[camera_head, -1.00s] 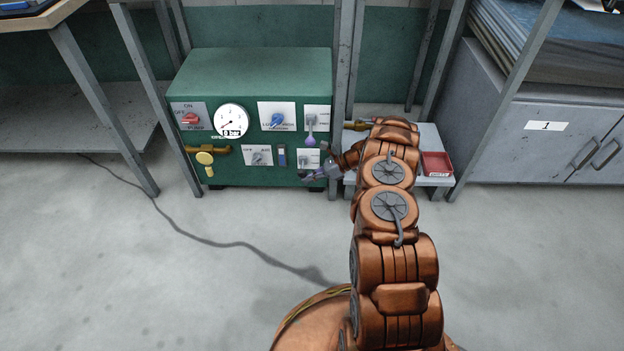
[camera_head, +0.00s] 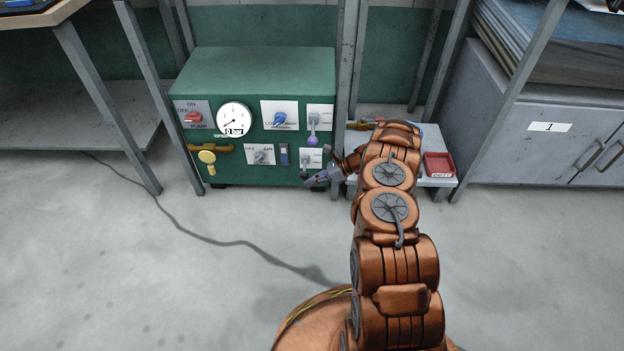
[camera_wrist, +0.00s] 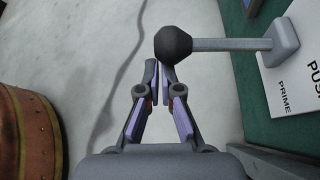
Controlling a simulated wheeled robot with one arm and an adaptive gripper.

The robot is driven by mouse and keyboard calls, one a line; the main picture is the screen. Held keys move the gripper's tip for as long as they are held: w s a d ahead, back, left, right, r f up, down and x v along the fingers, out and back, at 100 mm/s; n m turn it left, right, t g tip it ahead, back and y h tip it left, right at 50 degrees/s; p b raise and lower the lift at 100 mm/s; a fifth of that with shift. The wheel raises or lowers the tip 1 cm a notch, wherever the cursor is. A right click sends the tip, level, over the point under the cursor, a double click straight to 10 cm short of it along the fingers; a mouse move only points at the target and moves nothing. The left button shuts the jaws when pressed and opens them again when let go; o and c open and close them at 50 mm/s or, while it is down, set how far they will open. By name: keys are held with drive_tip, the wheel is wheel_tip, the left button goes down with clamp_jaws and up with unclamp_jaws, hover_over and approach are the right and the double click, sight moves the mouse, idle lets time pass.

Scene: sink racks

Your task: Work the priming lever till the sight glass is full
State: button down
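The priming lever is a grey rod with a dark ball knob (camera_wrist: 173,45), standing out from a white plate marked PRIME in the wrist view. In the head view its plate (camera_head: 316,154) is at the green unit's lower right. My gripper (camera_wrist: 158,68) has its fingertips together, close by the knob; I cannot tell whether they touch it. No object shows between the fingers. In the head view my gripper (camera_head: 310,182) is just below the lever plate. A narrow blue upright window, likely the sight glass (camera_head: 284,155), is left of that plate; its level is too small to read.
The green unit (camera_head: 250,72) also carries a red pump switch (camera_head: 193,117), a gauge (camera_head: 234,119) reading 0 bar, a blue knob (camera_head: 279,118) and a yellow valve (camera_head: 207,157). A red tray (camera_head: 438,164) is on the low shelf at right.

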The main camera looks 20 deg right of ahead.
drive_tip(key=s+d+r+p, duration=0.2)
drive_tip(key=s+d, duration=0.1)
drive_tip(key=d, duration=0.5)
drive_tip(key=shift+d, duration=0.4)
